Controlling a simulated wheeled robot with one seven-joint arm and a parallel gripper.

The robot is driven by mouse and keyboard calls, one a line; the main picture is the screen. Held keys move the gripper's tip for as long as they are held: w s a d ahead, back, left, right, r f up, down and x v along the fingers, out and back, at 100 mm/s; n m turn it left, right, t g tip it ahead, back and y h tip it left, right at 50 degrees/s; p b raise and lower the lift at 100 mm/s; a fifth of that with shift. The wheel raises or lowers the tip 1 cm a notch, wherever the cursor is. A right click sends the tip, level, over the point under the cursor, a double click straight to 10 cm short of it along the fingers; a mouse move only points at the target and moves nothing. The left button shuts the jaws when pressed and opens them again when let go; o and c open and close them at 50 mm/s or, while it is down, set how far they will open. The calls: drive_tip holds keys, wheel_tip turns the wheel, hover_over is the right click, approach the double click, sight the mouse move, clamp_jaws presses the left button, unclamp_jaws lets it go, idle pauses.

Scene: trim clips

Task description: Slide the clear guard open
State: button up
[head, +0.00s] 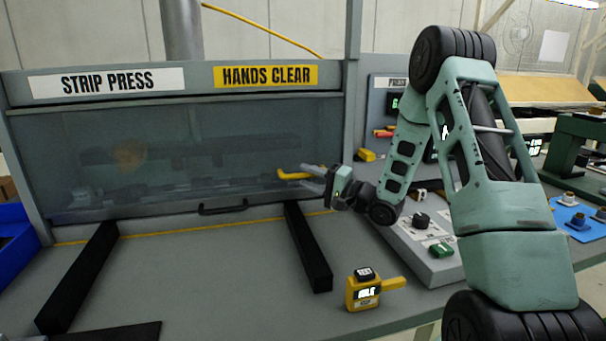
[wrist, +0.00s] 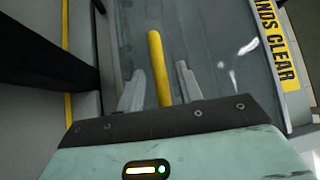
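The clear guard (head: 180,155) is a smoky see-through panel across the front of the strip press, and it is down. Its lower edge is near the bench, where a black handle (head: 223,207) sits. A yellow bar (head: 294,174) stands at the panel's right part. My gripper (head: 312,177) is at the right end of the press, its fingers pointing left at the yellow bar. In the wrist view the yellow bar (wrist: 159,68) lies between my two spread fingers (wrist: 160,88), with a gap on each side. The guard (wrist: 215,45) shows behind it.
Two black rails (head: 308,245) lie on the bench before the press. A yellow handheld device (head: 364,290) stands at the front right. A grey control box (head: 425,235) with knobs is below my arm. A blue bin (head: 14,245) is at the left.

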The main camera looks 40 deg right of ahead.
drive_tip(key=shift+x, duration=1.15)
clamp_jaws()
wheel_tip(320, 180, up, 19)
drive_tip(key=p, duration=1.4)
drive_tip(key=shift+r+p, duration=0.1)
drive_tip(key=shift+p, duration=0.25)
unclamp_jaws()
drive_tip(key=b+v, duration=0.4)
drive_tip(key=v, duration=1.3)
drive_tip(key=shift+s, duration=0.25)
